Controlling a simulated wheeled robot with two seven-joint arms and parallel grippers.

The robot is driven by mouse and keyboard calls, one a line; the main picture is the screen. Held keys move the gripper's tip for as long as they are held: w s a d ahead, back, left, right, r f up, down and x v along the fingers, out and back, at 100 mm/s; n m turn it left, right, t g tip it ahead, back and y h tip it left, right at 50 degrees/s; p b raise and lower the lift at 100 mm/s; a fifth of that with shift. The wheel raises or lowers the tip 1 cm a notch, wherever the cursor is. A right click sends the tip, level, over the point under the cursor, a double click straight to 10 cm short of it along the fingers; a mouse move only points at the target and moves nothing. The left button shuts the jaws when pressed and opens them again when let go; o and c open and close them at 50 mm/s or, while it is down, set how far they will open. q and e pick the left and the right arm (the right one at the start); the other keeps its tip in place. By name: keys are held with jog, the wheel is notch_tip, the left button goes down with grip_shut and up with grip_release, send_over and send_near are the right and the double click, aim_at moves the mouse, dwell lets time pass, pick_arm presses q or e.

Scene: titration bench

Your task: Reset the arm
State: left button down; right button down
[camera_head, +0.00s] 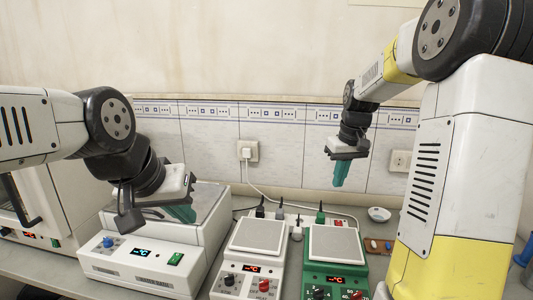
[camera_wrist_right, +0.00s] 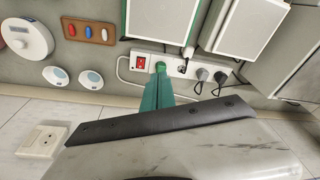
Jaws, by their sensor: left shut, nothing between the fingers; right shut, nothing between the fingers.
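My right gripper (camera_head: 341,174) has green fingers, shut and empty, pointing down. It is raised in front of the tiled wall, above the back of the bench. In the right wrist view its closed green fingers (camera_wrist_right: 157,93) show over the power strip (camera_wrist_right: 178,70). Nothing is held by either gripper.
A white hotplate (camera_head: 258,237) and a green hotplate (camera_head: 335,246) stand mid-bench. A brown tray (camera_wrist_right: 89,31) holds small coloured pieces. Two small round dishes (camera_wrist_right: 55,76) (camera_wrist_right: 91,79) lie beside it. Wall sockets (camera_head: 248,151) and cables are behind. A white cabinet (camera_head: 50,205) is at far left.

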jog(key=s+a+r+m+t, duration=0.1)
jog(key=s+a, duration=0.3)
jog(key=s, duration=0.8)
jog(key=s+a+r+m+t+y, duration=0.1)
jog(key=s+a+r+t, duration=0.2)
jog(key=s, duration=0.9)
jog(key=shift+a+r, duration=0.55)
jog(key=shift+r, duration=0.2)
